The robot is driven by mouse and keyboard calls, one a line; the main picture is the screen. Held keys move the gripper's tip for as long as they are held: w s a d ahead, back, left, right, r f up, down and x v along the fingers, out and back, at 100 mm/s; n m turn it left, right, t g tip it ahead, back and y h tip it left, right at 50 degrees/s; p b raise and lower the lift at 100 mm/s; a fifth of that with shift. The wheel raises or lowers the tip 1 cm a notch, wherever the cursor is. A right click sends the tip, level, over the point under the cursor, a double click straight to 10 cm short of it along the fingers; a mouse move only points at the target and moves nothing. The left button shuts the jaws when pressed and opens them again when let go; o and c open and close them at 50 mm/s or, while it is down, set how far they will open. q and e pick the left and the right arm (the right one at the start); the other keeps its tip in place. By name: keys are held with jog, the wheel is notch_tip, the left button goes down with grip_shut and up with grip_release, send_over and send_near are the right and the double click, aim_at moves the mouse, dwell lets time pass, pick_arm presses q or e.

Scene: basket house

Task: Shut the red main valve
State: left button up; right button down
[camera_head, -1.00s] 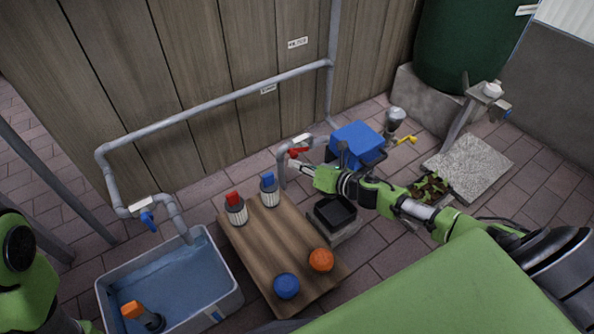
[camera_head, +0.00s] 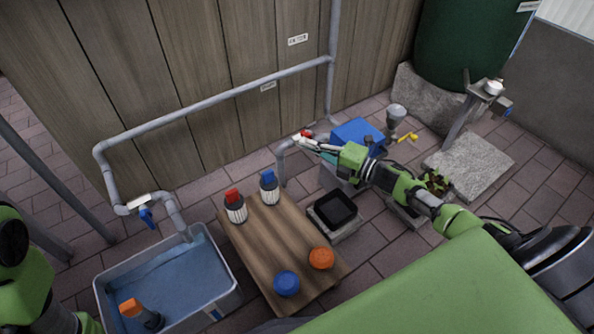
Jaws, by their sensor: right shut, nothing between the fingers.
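The red main valve (camera_head: 307,133) is a small red handle on the grey pipe near the wooden wall. Only a little of it shows past my right gripper. My right gripper (camera_head: 300,140) is shut and empty, with its fingertips right at the valve. I cannot tell whether they touch it. My left arm shows at the lower left edge, but its gripper is out of view.
A wooden table (camera_head: 268,243) bears two filter cartridges and orange and blue caps. A water tub (camera_head: 238,292) stands at the left under a blue-handled tap (camera_head: 147,217). A blue-lidded box (camera_head: 352,130) and a black tray (camera_head: 335,208) are near my right arm.

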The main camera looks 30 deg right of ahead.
jog(key=shift+w+d+r, duration=0.1)
jog(key=shift+d+r, duration=0.05)
jog(key=shift+d, duration=0.4)
dwell(0.4)
